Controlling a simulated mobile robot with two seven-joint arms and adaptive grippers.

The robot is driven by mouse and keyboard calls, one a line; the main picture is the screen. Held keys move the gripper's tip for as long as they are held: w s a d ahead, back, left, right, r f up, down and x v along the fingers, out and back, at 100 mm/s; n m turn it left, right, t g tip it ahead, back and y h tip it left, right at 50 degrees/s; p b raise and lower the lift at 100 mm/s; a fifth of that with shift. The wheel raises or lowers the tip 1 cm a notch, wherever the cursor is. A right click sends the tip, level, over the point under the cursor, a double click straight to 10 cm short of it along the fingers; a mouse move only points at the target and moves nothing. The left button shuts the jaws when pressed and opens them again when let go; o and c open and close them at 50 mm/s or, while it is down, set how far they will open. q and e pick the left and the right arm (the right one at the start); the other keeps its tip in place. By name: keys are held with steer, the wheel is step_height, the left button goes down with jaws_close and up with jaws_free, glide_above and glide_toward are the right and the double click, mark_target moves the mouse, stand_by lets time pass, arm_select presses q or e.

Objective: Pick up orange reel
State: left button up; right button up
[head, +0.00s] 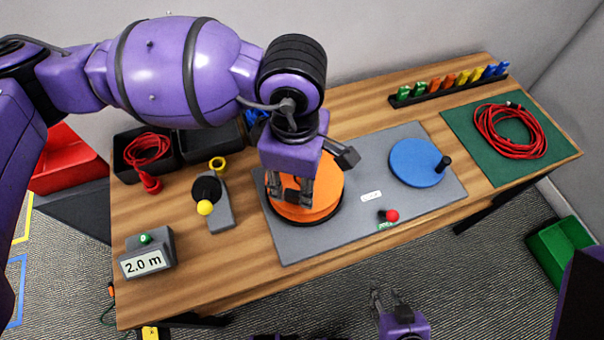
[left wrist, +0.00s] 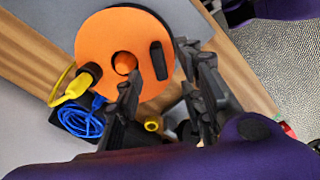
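The orange reel (head: 322,203) is a round orange disc with a black rim below it, lying on the left part of the grey mat. In the left wrist view the orange disc (left wrist: 103,45) shows a centre hole and a dark slot. My left gripper (head: 291,192) points down over the reel's near-left part in the head view. In the left wrist view my left gripper (left wrist: 160,75) has its fingers apart, with nothing clearly held; whether they touch the disc I cannot tell. My right gripper (head: 386,298) is low in front of the table, fingers apart and empty.
A grey lever unit (head: 218,215) and a 2.0 m display (head: 145,256) stand left. A red cable coil (head: 510,131) lies right, and coloured clips (head: 450,81) stand behind.

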mark_target(297, 193)
arm_select(q)
step_height(297, 193, down, 5)
steer(key=shift+r, duration=0.15)
steer(key=shift+w+f, duration=0.1)
steer(key=shift+f, duration=0.25)
arm_select(e)
steer(key=shift+w+r, duration=0.35)
steer(key=shift+r, duration=0.15)
arm_select(q)
steer(key=c, duration=0.8)
jaws_close()
